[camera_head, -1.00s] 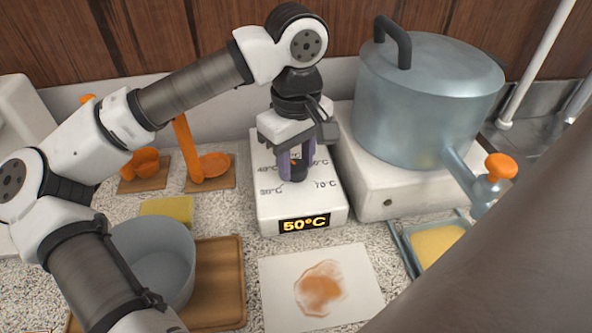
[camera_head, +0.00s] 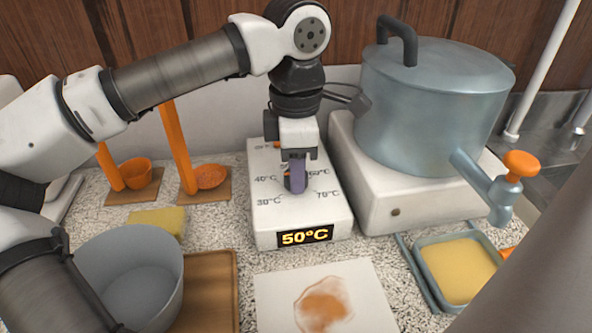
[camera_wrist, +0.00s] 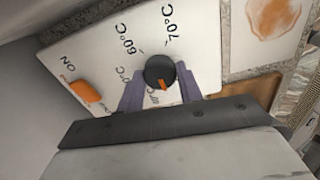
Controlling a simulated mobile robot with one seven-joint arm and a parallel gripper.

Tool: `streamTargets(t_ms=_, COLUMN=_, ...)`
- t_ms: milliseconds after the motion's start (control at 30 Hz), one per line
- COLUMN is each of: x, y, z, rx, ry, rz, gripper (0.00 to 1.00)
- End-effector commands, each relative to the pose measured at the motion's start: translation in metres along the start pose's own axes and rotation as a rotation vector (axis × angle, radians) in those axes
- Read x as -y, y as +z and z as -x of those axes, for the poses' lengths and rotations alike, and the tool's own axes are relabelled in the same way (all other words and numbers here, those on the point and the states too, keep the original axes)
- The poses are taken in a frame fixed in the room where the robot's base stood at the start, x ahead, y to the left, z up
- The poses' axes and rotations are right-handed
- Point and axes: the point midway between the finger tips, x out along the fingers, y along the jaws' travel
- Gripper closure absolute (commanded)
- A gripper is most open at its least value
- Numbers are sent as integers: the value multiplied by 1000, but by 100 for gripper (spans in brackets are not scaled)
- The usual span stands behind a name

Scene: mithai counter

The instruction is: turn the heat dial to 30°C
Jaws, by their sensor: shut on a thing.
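The heat dial (camera_wrist: 160,70) is a black knob with an orange pointer mark, on top of a white control box (camera_head: 268,218). My gripper (camera_head: 295,178) comes down from above with its purple fingers shut on the dial; in the wrist view a finger stands on each side of the knob. The lit display (camera_head: 305,236) on the box front reads 50°C. Printed 30, 40, 60 and 70°C marks show around the dial in the head view; the fingers partly hide the dial there. The orange pointer faces the gripper's side in the wrist view.
An orange switch (camera_wrist: 86,91) sits on the box by the ON label. A lidded steel pot (camera_head: 430,105) with a tap stands close on the right. A grey bowl (camera_head: 130,278) and wooden tray (camera_head: 212,290) are at front left. A stained sheet (camera_head: 370,290) lies in front.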

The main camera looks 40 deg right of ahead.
Motion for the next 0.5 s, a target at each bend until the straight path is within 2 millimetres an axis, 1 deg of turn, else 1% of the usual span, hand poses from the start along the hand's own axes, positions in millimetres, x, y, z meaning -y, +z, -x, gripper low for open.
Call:
streamTargets(t_ms=200, x=-1, y=-1, z=0, rx=-2, ry=3, rz=195, gripper=87)
streamTargets(t_ms=500, x=-1, y=0, z=0, rx=-1, ry=2, rz=391, gripper=87)
